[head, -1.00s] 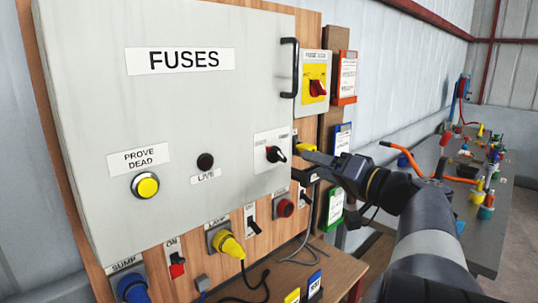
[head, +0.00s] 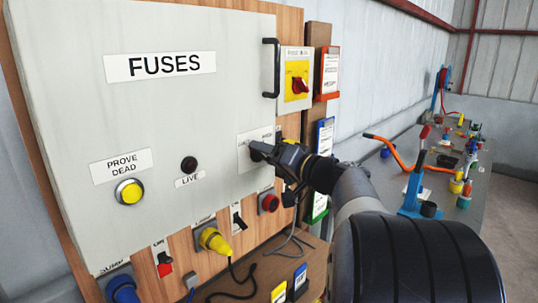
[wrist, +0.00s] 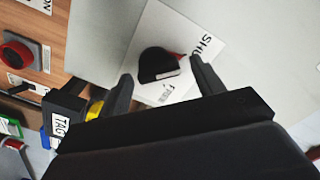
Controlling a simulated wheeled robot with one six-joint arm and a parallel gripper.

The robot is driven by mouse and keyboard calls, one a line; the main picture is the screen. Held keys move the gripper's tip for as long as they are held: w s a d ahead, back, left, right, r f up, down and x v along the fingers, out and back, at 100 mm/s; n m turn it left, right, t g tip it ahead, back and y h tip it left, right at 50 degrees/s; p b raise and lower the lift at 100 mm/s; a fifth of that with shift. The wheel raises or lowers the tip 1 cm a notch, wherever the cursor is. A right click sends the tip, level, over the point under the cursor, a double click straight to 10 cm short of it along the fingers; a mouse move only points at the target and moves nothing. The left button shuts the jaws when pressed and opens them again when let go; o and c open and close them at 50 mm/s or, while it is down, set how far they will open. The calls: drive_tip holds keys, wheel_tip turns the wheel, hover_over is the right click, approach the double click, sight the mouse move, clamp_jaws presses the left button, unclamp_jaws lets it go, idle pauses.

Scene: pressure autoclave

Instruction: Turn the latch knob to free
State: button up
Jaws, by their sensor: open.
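The latch knob (wrist: 155,66) is black with a red mark on its right side in the wrist view. It sits on a white plate (wrist: 152,27) on the grey panel door. The plate's label starting "SHU" lies right of the knob, on the red mark's side; a label starting with "F" is below it. My gripper (wrist: 161,74) is open, with one finger on each side of the knob; contact is not clear. In the head view my gripper (head: 261,152) is at the plate (head: 245,160) and hides the knob.
The FUSES door (head: 100,110) has a handle (head: 271,68) above the plate. A red rotary switch (head: 299,86) is to the right. A red button (head: 269,202) and yellow plug (head: 214,241) are below. A bench (head: 390,190) with tools stands right of my arm.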

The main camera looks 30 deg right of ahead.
drive_tip(key=shift+c, duration=0.4)
drive_tip(key=c, duration=0.9)
drive_tip(key=shift+m, duration=0.3)
drive_tip(key=m, duration=1.7)
drive_tip(key=shift+w+d+f, duration=0.1)
drive_tip(key=shift+d+f, duration=0.15)
drive_tip(key=shift+f, duration=0.1)
drive_tip(key=shift+m, duration=0.3)
